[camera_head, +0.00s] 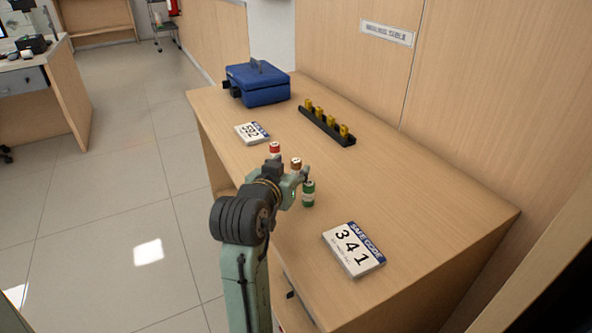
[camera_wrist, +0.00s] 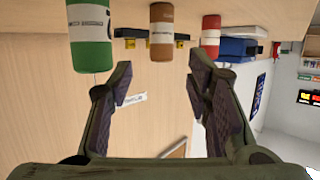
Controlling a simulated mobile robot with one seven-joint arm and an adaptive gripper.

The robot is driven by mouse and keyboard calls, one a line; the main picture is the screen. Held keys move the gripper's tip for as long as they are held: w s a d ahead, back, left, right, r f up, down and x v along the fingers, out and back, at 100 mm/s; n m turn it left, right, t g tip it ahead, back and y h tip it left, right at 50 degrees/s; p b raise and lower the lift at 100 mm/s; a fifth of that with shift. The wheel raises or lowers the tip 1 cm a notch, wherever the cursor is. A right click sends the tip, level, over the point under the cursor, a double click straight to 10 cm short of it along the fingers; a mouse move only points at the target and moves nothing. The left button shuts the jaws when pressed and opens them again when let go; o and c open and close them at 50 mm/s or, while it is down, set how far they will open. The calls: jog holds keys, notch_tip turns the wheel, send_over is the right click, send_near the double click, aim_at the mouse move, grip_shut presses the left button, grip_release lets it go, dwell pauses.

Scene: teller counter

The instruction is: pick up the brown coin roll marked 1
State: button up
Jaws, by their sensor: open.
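The brown coin roll (camera_head: 296,163) stands upright on the wooden counter between a red roll (camera_head: 274,147) and a green roll (camera_head: 308,193). The wrist view, which looks upside down, shows the brown roll (camera_wrist: 162,35) with a white band, just beyond my fingertips and between their lines. My gripper (camera_head: 292,178) is open and empty, low by the counter's left side; its spread fingers also show in the wrist view (camera_wrist: 160,80). The lower part of the brown roll is partly hidden by my gripper in the head view. No number on it is readable.
The green roll (camera_wrist: 91,35) and red roll (camera_wrist: 210,37) flank the brown one closely. A blue case (camera_head: 258,83), a black rack with yellow pieces (camera_head: 327,127) and a 592 card (camera_head: 252,133) lie farther back.

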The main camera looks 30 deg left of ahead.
aim_at(295, 162)
jog(key=shift+p+x, duration=0.7)
jog(key=shift+x, duration=2.3)
jog(key=shift+a, duration=0.1)
jog(key=shift+c, duration=0.6)
grip_shut()
jog(key=shift+r, duration=0.1)
